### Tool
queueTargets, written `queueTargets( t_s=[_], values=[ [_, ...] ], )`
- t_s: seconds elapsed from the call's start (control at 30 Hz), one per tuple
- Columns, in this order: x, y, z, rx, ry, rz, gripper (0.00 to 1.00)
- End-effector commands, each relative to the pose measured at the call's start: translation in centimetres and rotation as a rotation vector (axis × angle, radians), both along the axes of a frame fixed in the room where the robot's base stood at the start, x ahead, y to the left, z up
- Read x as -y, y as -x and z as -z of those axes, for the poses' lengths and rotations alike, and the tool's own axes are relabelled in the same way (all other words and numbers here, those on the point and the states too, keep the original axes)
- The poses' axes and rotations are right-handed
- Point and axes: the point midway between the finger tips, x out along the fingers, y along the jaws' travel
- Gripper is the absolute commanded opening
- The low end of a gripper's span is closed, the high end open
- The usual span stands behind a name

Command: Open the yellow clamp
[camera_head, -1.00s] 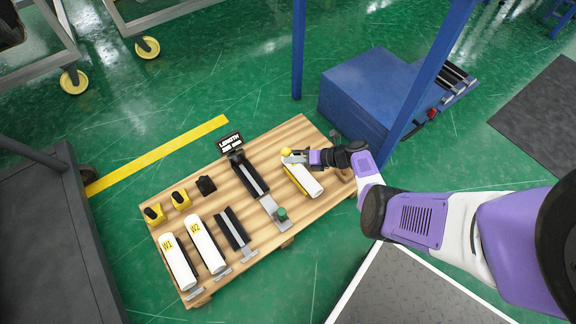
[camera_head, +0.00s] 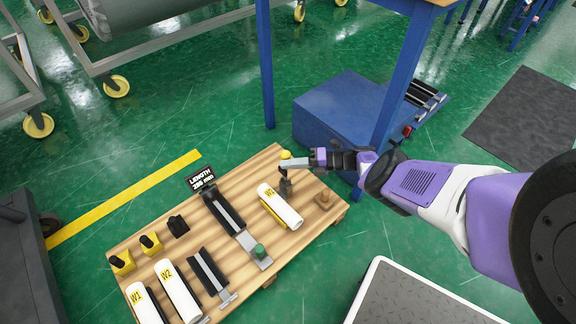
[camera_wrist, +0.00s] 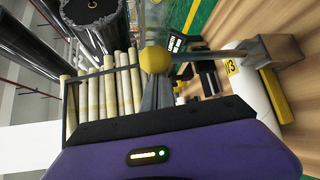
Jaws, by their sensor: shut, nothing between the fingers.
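The yellow clamp's round yellow knob (camera_head: 285,154) shows beside my fingertips above the wooden board. In the wrist view the knob (camera_wrist: 155,59) sits at the end of a grey lever (camera_wrist: 215,53), which runs to a metal block (camera_wrist: 280,50). The clamp's base (camera_head: 285,187) stands by the far end of the white roll with a yellow label (camera_head: 280,207); the label (camera_wrist: 231,67) reads 3 in part. My gripper (camera_head: 289,164) is shut and empty. In the wrist view its fingertips (camera_wrist: 156,83) overlap the knob's lower edge; I cannot tell whether they touch.
The wooden board (camera_head: 235,180) also bears rolls W1 (camera_head: 145,305) and W2 (camera_head: 178,291), a black holder with a green knob (camera_head: 259,250), and yellow-black blocks (camera_head: 150,243). A blue box (camera_head: 340,105) and blue table leg (camera_head: 395,80) stand close behind my gripper.

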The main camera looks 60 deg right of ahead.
Motion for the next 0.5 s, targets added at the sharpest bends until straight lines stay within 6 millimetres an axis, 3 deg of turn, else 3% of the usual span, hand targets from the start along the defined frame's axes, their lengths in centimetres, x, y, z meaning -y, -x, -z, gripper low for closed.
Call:
queueTargets(
  t_s=[0.5],
  values=[
    [1.26,0.42,-0.04,-0.001,0.001,0.003,0.0]
  ],
)
